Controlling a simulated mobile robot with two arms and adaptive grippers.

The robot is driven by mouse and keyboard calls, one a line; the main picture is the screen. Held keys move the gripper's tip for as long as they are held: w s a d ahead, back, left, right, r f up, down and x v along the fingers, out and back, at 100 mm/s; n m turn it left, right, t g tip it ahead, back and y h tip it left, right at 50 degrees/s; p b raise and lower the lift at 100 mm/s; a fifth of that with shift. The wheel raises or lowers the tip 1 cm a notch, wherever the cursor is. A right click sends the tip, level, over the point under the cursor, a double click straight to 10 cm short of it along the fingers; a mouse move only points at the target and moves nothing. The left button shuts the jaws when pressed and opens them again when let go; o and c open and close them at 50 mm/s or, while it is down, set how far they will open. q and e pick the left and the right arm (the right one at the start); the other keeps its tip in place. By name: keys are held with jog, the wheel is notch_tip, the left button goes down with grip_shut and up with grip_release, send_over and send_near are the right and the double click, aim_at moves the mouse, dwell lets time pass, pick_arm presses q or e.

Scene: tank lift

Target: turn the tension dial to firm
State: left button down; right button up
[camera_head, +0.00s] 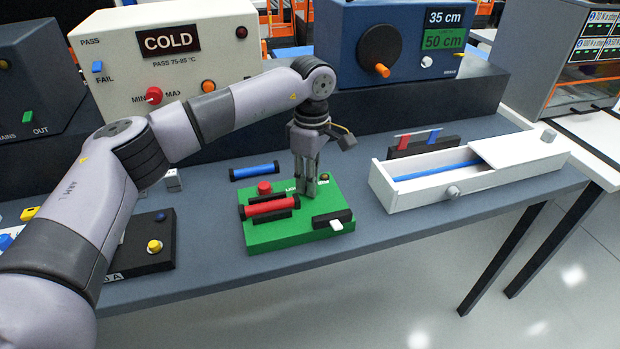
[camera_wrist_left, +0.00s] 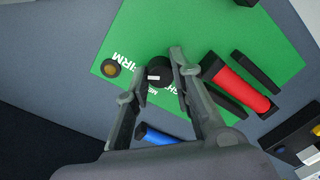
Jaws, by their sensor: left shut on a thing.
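The tension dial (camera_wrist_left: 161,66) is a small black knob with a white mark on the green board (camera_head: 268,238). In the left wrist view it sits between the fingers of my left gripper (camera_wrist_left: 157,70), which is shut on it. In the head view my left gripper (camera_head: 308,188) reaches down onto the board's back right part and hides the dial. The word FIRM (camera_wrist_left: 125,61) is printed left of the dial in the wrist view; other lettering is partly covered by the fingers. The white mark is small; I cannot tell exactly where it points. My right gripper is not in view.
The board also carries a red cylinder (camera_head: 269,207), a red button (camera_head: 264,187), an amber knob (camera_head: 324,177) and a black block with a white switch (camera_head: 336,225). A blue cylinder (camera_head: 254,171) lies behind. A white tray (camera_head: 415,195) stands to the right.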

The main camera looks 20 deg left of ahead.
pick_arm(q)
jog(key=c, duration=1.4)
grip_release()
jog(key=shift+o, duration=0.2)
notch_tip(320, 180, up, 12)
jog(key=shift+w, duration=0.25)
